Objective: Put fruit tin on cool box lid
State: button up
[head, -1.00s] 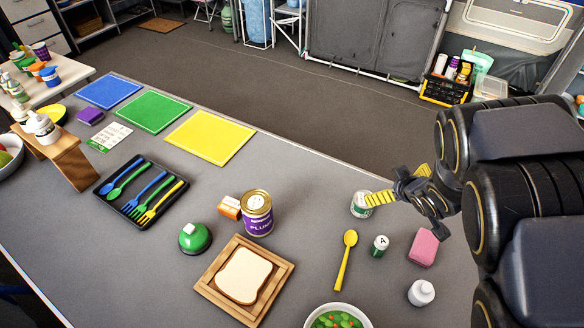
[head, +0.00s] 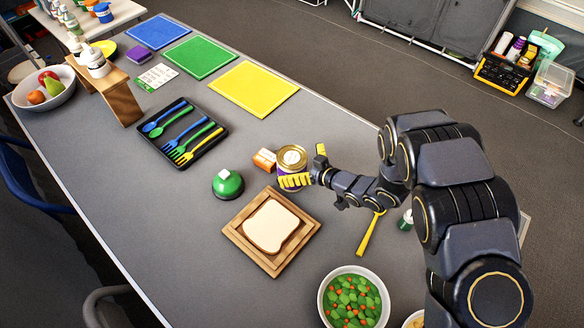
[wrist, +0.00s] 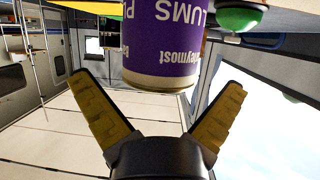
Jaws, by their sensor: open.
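The fruit tin (head: 291,157), purple with a gold rim and lettering that reads as plums, stands on the grey table. My gripper (head: 306,167) is open beside it, its yellow fingers partly hiding the tin in the head view. In the wrist view the tin (wrist: 163,42) appears upside down, ahead of the open fingers (wrist: 157,88) and between their directions. The fingers show no grip on it; whether one touches it I cannot tell. I cannot make out a cool box lid in either current view.
An orange-and-white box (head: 264,159) and a green domed item (head: 228,184) stand close to the tin. Bread on a wooden board (head: 238,236), a cutlery tray (head: 165,150), a bowl of vegetables (head: 328,300) and a yellow spoon (head: 365,238) are nearby.

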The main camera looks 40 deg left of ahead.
jog(key=shift+x, duration=1.1)
jog(key=c, duration=1)
jog(key=shift+r, duration=0.1)
